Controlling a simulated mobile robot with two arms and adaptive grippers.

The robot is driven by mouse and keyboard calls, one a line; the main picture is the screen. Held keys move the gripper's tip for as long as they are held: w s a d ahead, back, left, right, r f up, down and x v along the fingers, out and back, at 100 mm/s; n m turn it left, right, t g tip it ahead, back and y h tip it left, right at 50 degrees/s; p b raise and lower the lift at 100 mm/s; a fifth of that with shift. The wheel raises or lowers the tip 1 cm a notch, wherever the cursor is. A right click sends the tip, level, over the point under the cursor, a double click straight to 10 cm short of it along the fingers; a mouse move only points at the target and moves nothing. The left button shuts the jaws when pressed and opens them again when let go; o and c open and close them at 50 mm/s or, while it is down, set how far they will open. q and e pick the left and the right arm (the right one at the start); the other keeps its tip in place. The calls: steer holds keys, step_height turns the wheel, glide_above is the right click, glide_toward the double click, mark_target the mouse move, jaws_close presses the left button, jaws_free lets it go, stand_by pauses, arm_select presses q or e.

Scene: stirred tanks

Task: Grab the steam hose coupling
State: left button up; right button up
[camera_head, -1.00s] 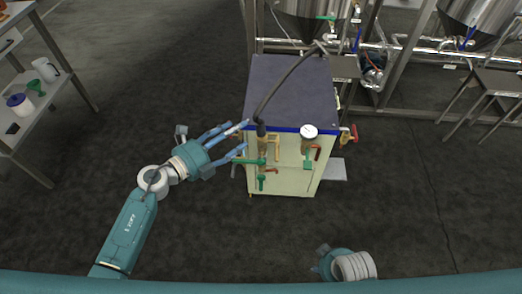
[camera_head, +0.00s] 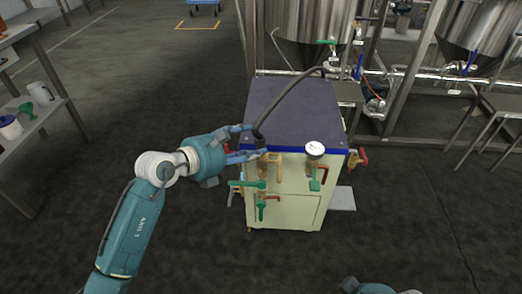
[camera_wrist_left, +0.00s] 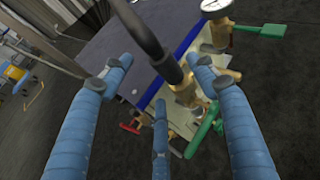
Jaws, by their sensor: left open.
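The steam hose coupling (camera_head: 259,138) is a small dark fitting at the lower end of a black hose (camera_head: 285,97), at the front left top edge of the cabinet. In the left wrist view the coupling (camera_wrist_left: 172,72) stands above brass fittings. My left gripper (camera_head: 256,142) is open, its blue fingers reaching in from the left around the coupling. In the wrist view the fingertips (camera_wrist_left: 162,72) lie on either side of it, with a third finger below. Whether any finger touches it I cannot tell.
The cream cabinet (camera_head: 290,205) has a dark top, a pressure gauge (camera_head: 314,149), green-handled valves (camera_head: 268,203) and a red-handled valve (camera_head: 358,159). Steel tanks (camera_head: 315,30) and pipes stand behind. A shelf table (camera_head: 40,110) is at the left. The floor between is clear.

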mark_target(259, 143)
arm_select(q)
steer(key=b+x, duration=0.1)
steer(key=x, duration=0.4)
steer(key=shift+s+f, duration=0.15)
steer(key=c, duration=1.2)
steer(key=shift+c, duration=1.1)
